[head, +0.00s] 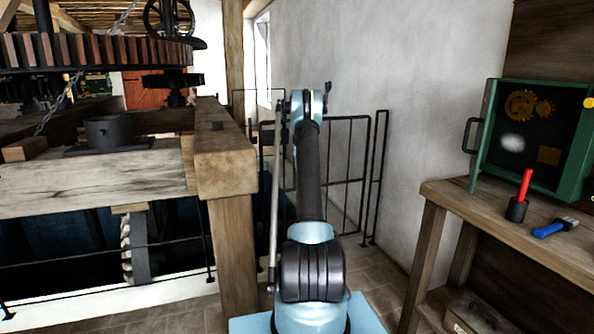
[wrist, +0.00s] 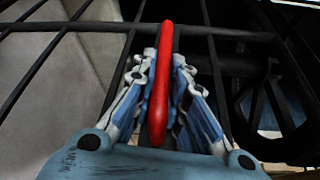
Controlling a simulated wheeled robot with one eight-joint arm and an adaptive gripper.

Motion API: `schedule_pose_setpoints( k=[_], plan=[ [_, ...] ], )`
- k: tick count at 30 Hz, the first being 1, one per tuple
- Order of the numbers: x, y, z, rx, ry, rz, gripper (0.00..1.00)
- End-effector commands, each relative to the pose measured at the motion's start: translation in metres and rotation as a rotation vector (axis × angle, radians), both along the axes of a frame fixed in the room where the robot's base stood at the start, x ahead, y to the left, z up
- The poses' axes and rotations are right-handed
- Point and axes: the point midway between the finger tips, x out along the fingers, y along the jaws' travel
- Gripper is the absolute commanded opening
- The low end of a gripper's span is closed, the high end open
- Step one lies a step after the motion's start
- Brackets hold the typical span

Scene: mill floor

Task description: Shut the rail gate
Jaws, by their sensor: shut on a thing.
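The rail gate (head: 345,150), a frame of thin black bars, stands behind my arm near the white wall in the head view. My arm hides part of it, so I cannot tell how far it stands open. In the wrist view its dark bars (wrist: 215,32) cross the top of the picture. A red upright handle (wrist: 160,95) stands against these bars. My gripper (wrist: 164,65) is shut on the red handle, with a finger on each side. In the head view my arm hides the gripper and the handle.
A wooden bench (head: 490,225) at the right carries a green box (head: 485,140) with gears, a red-handled tool (head: 525,185) and a blue brush (head: 553,228). A heavy timber frame (head: 225,160) with a large gear (head: 90,50) stands left. Tiled floor shows between.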

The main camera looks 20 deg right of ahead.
Motion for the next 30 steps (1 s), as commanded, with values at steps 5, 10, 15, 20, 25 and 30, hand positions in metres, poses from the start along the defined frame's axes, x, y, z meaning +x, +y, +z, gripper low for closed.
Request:
schedule_pose_setpoints(
  k=[5,10,15,20,25,30],
  plan=[
    [0.004,0.001,0.001,0.001,-0.010,-0.001,0.00],
    [0.004,0.002,0.001,0.002,-0.010,0.000,0.00],
    [0.004,0.002,0.001,0.002,-0.009,0.000,0.33],
    [0.003,0.002,0.001,0.002,-0.007,0.000,0.33],
    [0.002,0.001,0.001,0.002,-0.006,0.000,0.33],
    [-0.002,0.002,0.012,0.001,-0.005,0.000,0.33]
  ],
)
